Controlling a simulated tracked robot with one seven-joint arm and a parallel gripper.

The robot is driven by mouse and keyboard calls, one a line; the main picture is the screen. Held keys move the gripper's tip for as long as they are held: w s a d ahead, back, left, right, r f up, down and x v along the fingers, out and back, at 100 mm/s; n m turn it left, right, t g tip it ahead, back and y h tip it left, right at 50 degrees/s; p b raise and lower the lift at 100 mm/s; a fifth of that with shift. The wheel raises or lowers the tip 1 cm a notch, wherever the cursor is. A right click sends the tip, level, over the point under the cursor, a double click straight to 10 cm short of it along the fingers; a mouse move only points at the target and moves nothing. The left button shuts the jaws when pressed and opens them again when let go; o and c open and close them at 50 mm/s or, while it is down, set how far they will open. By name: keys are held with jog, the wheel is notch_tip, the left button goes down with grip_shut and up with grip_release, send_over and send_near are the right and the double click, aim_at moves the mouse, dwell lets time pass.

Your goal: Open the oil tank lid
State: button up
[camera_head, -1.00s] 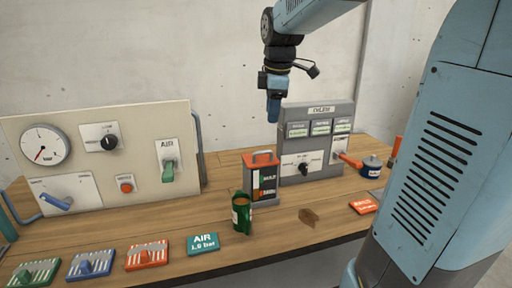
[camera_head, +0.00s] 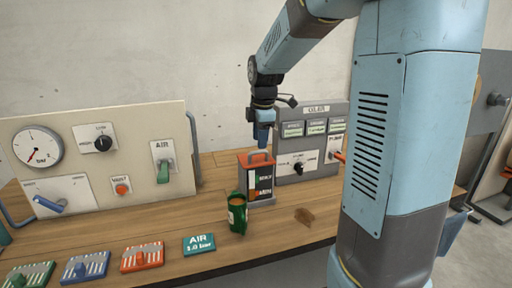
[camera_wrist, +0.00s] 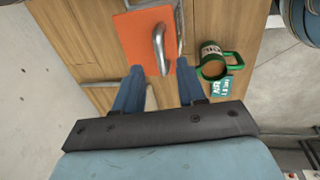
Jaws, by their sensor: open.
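The oil tank (camera_head: 262,188) is a small grey box with a gauge strip on its front, standing on the wooden bench. Its orange lid (camera_head: 256,160) is closed on top. In the wrist view the lid (camera_wrist: 134,35) shows from above, with a curved metal handle (camera_wrist: 159,48) on it. My gripper (camera_head: 263,140) points down just above the lid. In the wrist view its blue fingers (camera_wrist: 160,82) are spread and empty, with the handle ahead of the gap between them. I cannot tell the exact height of the fingertips over the handle.
A green mug (camera_head: 237,212) stands just in front of the tank, with a brown stain on the bench to its right. A grey control panel (camera_head: 325,125) is close behind and right. A beige gauge panel (camera_head: 100,150) stands left. Plates with levers line the front edge.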

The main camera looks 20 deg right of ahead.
aim_at(259, 152)
jog(key=shift+w+f, duration=0.15)
jog(key=shift+f, duration=0.75)
jog(key=shift+w+f, duration=0.15)
jog(key=shift+f, duration=0.75)
grip_shut()
